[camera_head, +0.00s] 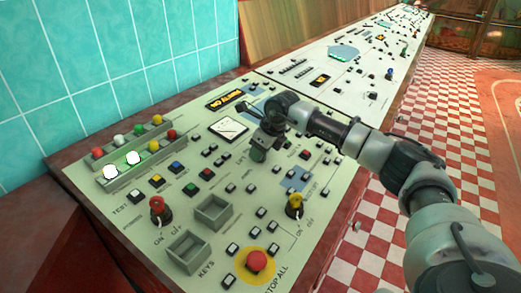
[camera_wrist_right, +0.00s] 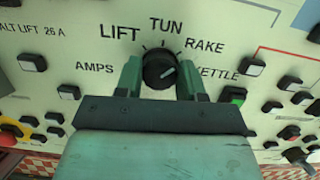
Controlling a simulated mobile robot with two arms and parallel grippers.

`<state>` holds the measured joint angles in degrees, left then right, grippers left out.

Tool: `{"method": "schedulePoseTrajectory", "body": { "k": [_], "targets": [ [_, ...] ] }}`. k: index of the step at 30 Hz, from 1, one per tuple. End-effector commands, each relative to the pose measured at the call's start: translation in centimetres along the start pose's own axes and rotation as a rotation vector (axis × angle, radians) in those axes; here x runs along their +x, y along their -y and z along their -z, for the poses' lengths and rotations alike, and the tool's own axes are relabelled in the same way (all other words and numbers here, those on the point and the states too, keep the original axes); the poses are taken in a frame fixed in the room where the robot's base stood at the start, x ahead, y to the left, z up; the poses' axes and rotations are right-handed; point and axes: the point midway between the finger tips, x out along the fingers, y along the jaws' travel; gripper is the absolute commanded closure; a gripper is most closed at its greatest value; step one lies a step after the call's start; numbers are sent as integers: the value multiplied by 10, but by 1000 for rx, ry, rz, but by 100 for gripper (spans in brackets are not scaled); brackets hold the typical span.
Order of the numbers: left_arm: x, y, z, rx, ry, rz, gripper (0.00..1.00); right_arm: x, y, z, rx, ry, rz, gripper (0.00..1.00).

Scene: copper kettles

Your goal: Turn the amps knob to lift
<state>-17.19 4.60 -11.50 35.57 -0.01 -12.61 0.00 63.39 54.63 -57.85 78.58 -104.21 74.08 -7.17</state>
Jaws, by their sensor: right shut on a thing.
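The amps knob (camera_wrist_right: 160,70) is a round black knob with a white pointer line, seen in the right wrist view. Printed labels AMPS, LIFT, TUN, RAKE and KETTLE arc around it. The pointer line points right and slightly up, toward the RAKE and KETTLE side. My right gripper (camera_wrist_right: 160,80) is shut on the knob, with one green finger on each side. In the head view my right gripper (camera_head: 259,150) reaches down to the middle of the panel and hides the knob. My left gripper is not in view.
The sloped control panel (camera_head: 228,228) carries a red stop button (camera_head: 256,261), a red knob (camera_head: 157,207), a yellow knob (camera_head: 295,203) and a gauge (camera_head: 229,128). Small push buttons surround the amps knob. Checkered floor (camera_head: 455,130) lies to the right.

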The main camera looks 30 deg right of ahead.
Motion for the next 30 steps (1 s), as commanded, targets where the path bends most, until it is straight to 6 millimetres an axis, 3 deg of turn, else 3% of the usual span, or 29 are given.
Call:
{"method": "schedulePoseTrajectory", "body": {
  "k": [11,30],
  "targets": [
    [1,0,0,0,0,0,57,0,0,0,-197,-1,-39,85],
    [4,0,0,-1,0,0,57,0,0,-1,-790,-6,-153,85]
  ]
}}
